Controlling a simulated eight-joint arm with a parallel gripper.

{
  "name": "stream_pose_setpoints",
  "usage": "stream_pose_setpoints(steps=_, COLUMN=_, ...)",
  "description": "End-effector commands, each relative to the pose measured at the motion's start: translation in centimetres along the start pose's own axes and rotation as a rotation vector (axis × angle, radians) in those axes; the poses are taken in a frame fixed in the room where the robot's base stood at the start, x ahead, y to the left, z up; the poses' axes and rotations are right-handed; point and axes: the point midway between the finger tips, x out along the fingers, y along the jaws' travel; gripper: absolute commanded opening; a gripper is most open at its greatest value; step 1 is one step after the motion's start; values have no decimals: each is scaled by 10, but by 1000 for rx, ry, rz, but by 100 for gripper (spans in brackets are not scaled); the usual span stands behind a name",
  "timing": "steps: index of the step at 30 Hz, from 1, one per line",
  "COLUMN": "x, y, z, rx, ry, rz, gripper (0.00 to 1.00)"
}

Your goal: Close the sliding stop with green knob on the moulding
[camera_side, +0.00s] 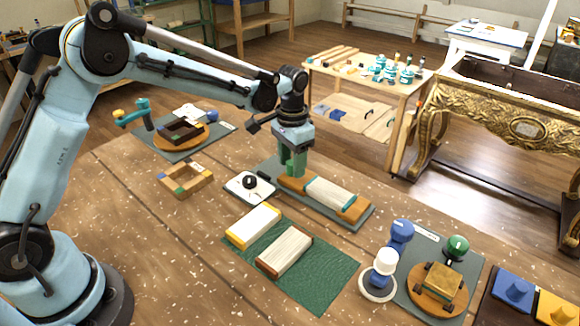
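My gripper (292,168) points down with green fingers at the left end of a long wooden piece, which I take for the moulding (328,192). This piece has a pale ribbed middle and brown ends, and lies on a grey board (352,222). The fingertips are at or just above its left end; contact is unclear. I cannot tell whether they are open or hold anything. No green knob can be made out there; the fingers cover that spot. A round green knob (457,247) shows at the right, behind a gilt block (441,280) on a round wooden base.
A white plate with a black knob (249,183) lies left of the grey board. A green mat (322,277) bears two ribbed blocks in front. Blue and white knobbed pieces (384,262) stand at the right. Bare tabletop (130,200) lies at the left.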

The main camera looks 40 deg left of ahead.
Motion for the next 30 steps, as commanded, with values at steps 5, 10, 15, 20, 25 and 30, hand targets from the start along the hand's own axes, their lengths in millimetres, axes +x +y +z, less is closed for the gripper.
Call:
stream_pose_setpoints(steps=5, x=0, y=0, z=0, rx=0, ry=0, rz=0, gripper=52)
stream_pose_setpoints(steps=10, x=-2, y=0, z=0, rx=0, ry=0, rz=-1, gripper=52)
stream_pose_setpoints(steps=15, x=-22, y=0, z=0, rx=0, ry=0, rz=-1, gripper=52)
stream_pose_setpoints(steps=20, x=-54, y=0, z=1, rx=0, ry=0, rz=0, gripper=52)
stream_pose_setpoints(steps=25, x=-86, y=0, z=0, rx=0, ry=0, rz=0, gripper=52)
stream_pose_setpoints(steps=30, x=-108, y=0, z=0, rx=0, ry=0, rz=0, gripper=52)
